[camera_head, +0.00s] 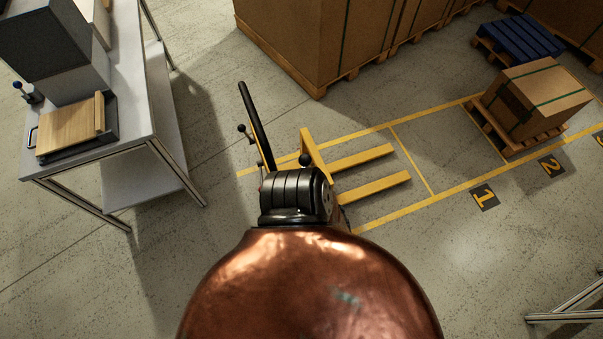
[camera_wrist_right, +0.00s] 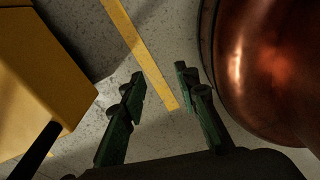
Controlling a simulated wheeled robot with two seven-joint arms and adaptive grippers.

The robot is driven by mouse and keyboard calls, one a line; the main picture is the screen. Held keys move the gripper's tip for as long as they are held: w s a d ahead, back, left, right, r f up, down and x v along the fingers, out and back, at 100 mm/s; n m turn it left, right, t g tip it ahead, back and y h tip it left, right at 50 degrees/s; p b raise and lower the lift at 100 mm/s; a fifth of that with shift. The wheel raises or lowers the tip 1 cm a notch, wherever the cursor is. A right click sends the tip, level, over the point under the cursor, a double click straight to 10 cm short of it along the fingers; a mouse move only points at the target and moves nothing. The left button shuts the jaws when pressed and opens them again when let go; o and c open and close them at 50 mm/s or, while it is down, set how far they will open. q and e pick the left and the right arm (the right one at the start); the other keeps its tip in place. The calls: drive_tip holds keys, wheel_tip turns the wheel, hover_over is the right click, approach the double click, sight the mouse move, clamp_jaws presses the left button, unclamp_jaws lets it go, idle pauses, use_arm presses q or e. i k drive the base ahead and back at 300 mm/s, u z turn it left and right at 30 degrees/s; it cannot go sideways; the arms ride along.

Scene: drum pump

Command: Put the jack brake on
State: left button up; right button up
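The yellow pallet jack (camera_head: 313,148) stands on the floor at the middle of the head view, forks to the right, with a long black handle (camera_head: 258,125) rising on its left. Small levers with dark ball knobs show at the jack: one knob (camera_head: 241,128) by the handle and another knob (camera_head: 305,160) near the fork frame. I cannot tell which is the brake. My right gripper (camera_wrist_right: 160,85) is open and empty, its green-padded fingers apart above the floor. A yellow body (camera_wrist_right: 45,60), probably the jack, is left of it in the wrist view. My left gripper is not in view.
A copper dome (camera_head: 310,290) fills the lower head view and stands close right of the right gripper in the wrist view (camera_wrist_right: 260,75). A metal table (camera_head: 150,140) stands left; large boxes (camera_head: 305,35) stand behind.

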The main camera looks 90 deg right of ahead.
sight(241, 127)
drive_tip(key=z, duration=0.85)
drive_tip(key=i, duration=0.95)
drive_tip(key=z, duration=4.1)
drive_tip(key=k, duration=1)
drive_tip(key=u, duration=1.1)
